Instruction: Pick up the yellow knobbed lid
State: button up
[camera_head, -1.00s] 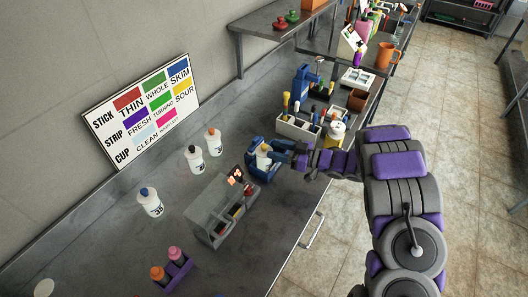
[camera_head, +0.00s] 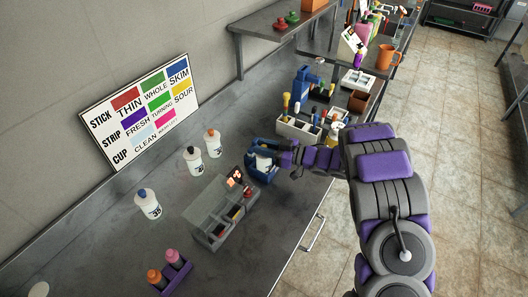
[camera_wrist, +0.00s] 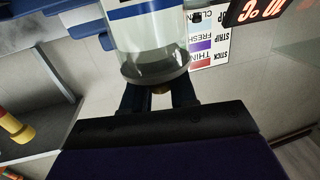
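A clear container with a white and blue label (camera_wrist: 145,25) stands in front of my gripper (camera_wrist: 159,98) in the wrist view, where everything appears upside down. The rest of any lid is hidden by the rim and fingers. I cannot tell whether the fingers touch the knob. In the head view my gripper (camera_head: 277,160) is at a blue holder (camera_head: 258,172) with a white container (camera_head: 264,163) in it; the fingertips are too small to make out.
A grey box with red digits (camera_head: 234,180) stands close left of the holder. White bottles (camera_head: 148,205) stand behind and left. A divided white box (camera_head: 298,130) lies to the right. A purple rack (camera_head: 176,270) is at the front left.

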grip_shut()
jog(key=shift+r, duration=0.1)
